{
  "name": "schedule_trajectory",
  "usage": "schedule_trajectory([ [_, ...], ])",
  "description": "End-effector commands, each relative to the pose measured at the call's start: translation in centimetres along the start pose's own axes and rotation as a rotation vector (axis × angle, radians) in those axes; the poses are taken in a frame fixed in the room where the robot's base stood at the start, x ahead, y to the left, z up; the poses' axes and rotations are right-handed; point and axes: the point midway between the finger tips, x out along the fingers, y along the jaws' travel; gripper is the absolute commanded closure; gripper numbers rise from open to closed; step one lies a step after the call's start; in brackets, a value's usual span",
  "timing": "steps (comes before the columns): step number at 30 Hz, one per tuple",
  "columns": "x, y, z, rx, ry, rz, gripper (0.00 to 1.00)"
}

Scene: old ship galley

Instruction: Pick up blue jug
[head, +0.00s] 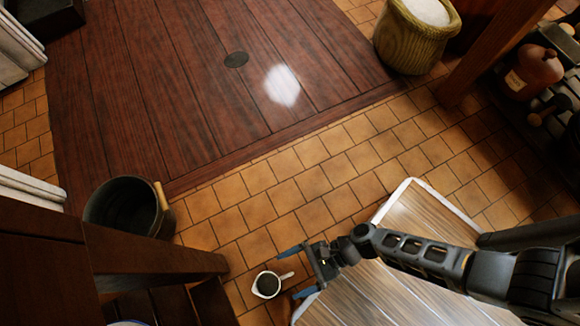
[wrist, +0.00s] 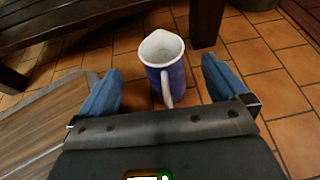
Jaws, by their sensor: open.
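The blue jug (wrist: 174,77) stands upright on the tiled floor in the wrist view, with a white rim and pale inside. Its handle points toward my gripper. In the head view, the jug (head: 267,285) shows from above as a small white-rimmed round shape with a dark inside, its handle toward the upper right. My gripper (head: 298,271) is open and empty, just right of the jug. In the wrist view its two blue fingers appear on either side of the jug, which lies ahead and apart from them.
A wooden bench or table (head: 150,254) stands left of the jug, its leg close behind it in the wrist view (wrist: 205,22). A dark bucket (head: 125,207) stands farther left. A sack (head: 416,38) is at the upper right. Tiles (head: 290,205) beyond the jug are clear.

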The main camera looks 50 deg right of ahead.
Motion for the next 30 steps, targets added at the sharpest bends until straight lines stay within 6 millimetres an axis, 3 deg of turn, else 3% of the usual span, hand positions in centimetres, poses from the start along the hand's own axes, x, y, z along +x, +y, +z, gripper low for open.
schedule_trajectory([
  [8,0.2,0.0,0.0,0.004,-0.003,0.0,0.0],
  [17,3.1,0.0,-0.3,0.002,-0.002,0.001,0.0],
  [25,6.8,-0.1,-0.6,0.001,-0.003,0.002,0.0],
  [30,7.8,-0.1,-0.5,0.004,-0.001,0.0,0.0],
])
